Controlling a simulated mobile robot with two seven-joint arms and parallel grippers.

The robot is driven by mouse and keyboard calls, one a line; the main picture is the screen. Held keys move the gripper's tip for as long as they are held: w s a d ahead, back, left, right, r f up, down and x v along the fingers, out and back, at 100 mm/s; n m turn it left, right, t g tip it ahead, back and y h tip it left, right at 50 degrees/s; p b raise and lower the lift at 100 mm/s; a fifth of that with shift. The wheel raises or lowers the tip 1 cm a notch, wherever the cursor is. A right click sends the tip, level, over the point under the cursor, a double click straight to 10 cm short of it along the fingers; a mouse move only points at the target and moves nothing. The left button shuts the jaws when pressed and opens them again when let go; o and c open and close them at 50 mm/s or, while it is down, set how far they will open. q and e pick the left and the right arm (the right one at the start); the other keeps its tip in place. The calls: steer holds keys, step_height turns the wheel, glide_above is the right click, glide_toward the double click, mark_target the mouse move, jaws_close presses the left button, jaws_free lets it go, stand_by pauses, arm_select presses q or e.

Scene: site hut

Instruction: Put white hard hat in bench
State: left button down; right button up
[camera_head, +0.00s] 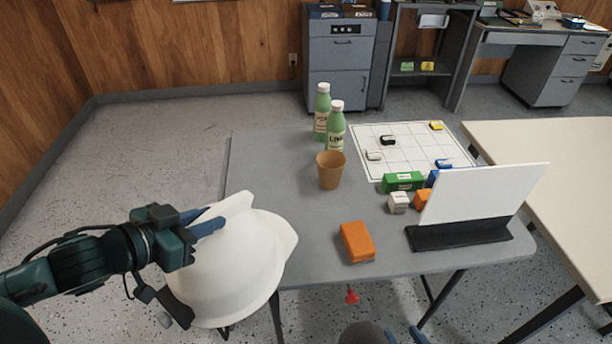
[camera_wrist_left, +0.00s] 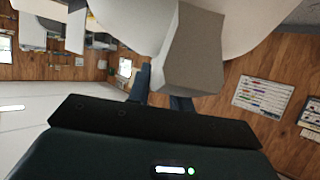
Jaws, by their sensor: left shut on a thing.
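The white hard hat (camera_head: 235,262) hangs tilted at the near left corner of the grey table, overlapping that corner in the head view. My left gripper (camera_head: 217,222) is shut on the hat, with its blue fingers at the hat's upper left edge. In the left wrist view the pale hat (camera_wrist_left: 125,22) fills the top, with a grey block-like part (camera_wrist_left: 192,50) in front of the fingers (camera_wrist_left: 160,88). My right gripper (camera_head: 402,337) shows only at the bottom edge, its blue tips apart. Which surface is the bench is not clear; a grey table (camera_head: 290,215) and a cream table (camera_head: 545,140) are in view.
On the grey table stand green bottles (camera_head: 335,128), a tan cup (camera_head: 331,170), an orange block (camera_head: 357,242), a white grid sheet (camera_head: 408,140), small boxes (camera_head: 403,181) and a white board (camera_head: 485,193) in a black base. The grey table's near left part is clear.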

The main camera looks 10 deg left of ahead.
arm_select(q)
steer(key=r+p+x, duration=0.1)
steer(key=r+x, duration=0.1)
steer(key=x, duration=0.6)
steer(key=w+r+p+x, duration=0.1)
steer(key=x, duration=0.7)
steer(key=shift+w+d+r, duration=0.2)
steer(key=shift+w+d, duration=0.35)
steer(key=shift+d, duration=0.05)
steer(key=c, duration=1.7)
jaws_free()
steer(key=shift+f, duration=0.2)
steer(key=o, duration=0.4)
steer(key=shift+o, duration=0.2)
